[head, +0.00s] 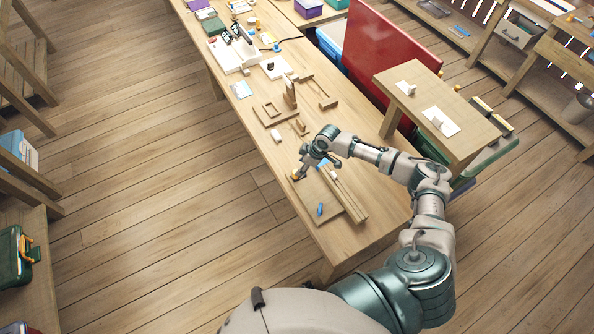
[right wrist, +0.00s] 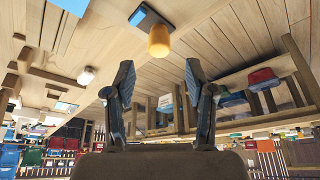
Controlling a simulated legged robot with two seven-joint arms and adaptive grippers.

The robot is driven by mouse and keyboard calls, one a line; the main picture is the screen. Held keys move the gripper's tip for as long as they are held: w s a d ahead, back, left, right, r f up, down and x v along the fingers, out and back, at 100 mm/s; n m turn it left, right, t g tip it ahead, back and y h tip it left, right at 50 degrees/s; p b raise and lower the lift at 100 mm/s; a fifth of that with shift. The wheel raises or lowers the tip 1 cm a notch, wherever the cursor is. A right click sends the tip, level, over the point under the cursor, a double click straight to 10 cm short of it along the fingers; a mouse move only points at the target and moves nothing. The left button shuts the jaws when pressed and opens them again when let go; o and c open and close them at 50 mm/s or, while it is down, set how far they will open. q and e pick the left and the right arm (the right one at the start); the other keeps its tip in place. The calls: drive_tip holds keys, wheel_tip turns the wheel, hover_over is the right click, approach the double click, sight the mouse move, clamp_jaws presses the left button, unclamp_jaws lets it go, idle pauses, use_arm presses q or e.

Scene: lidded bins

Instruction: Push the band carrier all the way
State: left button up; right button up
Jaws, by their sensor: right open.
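A flat wooden board with long rails (head: 345,197) lies near the front end of the table. At its far left end is a small orange-yellow knob (head: 296,177). In the right wrist view this knob (right wrist: 159,41) stands on a small blue-grey plate (right wrist: 145,17); this looks like the band carrier, but I cannot be sure. A small blue piece (head: 320,209) sits near the board's near end. My right gripper (head: 304,170) is just beside the knob. In the right wrist view its fingers (right wrist: 158,85) are spread and empty, with the knob beyond their tips. My left gripper is not in view.
The long wooden table (head: 350,239) holds wooden frames (head: 290,95) and a small white object (head: 276,135) beyond the board. White trays and tools (head: 235,50) stand farther back. A side table (head: 440,95) and red panel (head: 385,50) stand to the right.

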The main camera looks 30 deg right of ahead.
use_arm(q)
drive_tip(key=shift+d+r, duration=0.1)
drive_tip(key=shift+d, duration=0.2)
use_arm(e)
drive_tip(key=v, duration=0.2)
drive_tip(key=d+v, duration=0.1)
drive_tip(key=v, duration=0.2)
drive_tip(key=shift+d+f, duration=0.1)
drive_tip(key=shift+f, duration=0.05)
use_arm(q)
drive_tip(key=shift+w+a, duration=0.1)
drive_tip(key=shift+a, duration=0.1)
use_arm(e)
drive_tip(key=shift+a, duration=0.4)
drive_tip(key=shift+s, duration=0.1)
